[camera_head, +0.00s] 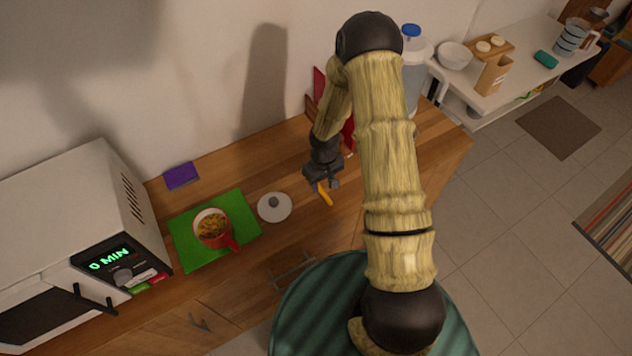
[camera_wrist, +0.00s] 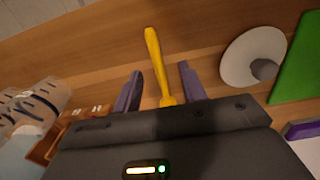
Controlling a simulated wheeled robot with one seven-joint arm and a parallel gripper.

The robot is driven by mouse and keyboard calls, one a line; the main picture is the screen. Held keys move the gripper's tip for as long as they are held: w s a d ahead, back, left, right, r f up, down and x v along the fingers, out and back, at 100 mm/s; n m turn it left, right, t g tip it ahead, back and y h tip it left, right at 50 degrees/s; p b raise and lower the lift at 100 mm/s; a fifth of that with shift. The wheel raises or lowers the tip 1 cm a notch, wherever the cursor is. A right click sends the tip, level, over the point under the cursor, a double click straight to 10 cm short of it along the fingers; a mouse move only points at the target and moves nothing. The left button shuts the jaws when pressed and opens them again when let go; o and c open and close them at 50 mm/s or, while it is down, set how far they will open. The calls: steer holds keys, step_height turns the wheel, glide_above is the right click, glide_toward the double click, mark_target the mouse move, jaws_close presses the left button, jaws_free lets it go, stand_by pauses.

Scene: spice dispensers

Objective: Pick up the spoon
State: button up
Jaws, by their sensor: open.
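A yellow spoon (camera_head: 325,195) lies on the wooden counter, with my gripper (camera_head: 320,186) directly over one end of it. In the wrist view the yellow handle of the spoon (camera_wrist: 153,50) points away from my gripper (camera_wrist: 160,88). The near part of the spoon runs between the two fingers and under the gripper body, where its end is hidden. The fingers are apart, with a gap on each side of the spoon. I cannot tell the exact height of the fingers above the counter.
A white lid with a grey knob (camera_head: 275,207) lies left of the gripper. A green mat (camera_head: 187,245) holds a red pot of food (camera_head: 212,230). A microwave (camera_head: 60,215) stands at the left. A red item and a large bottle (camera_head: 413,75) stand behind my arm.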

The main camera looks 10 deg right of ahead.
mark_target(324, 193)
steer(key=shift+f, duration=0.1)
steer(key=shift+d+f+p, duration=0.15)
steer(key=shift+f+p, duration=0.45)
steer(key=shift+d+f+p, duration=0.15)
steer(key=shift+f+p, duration=0.4)
steer(key=shift+f, duration=1.35)
steer(key=shift+c, duration=0.2)
jaws_close()
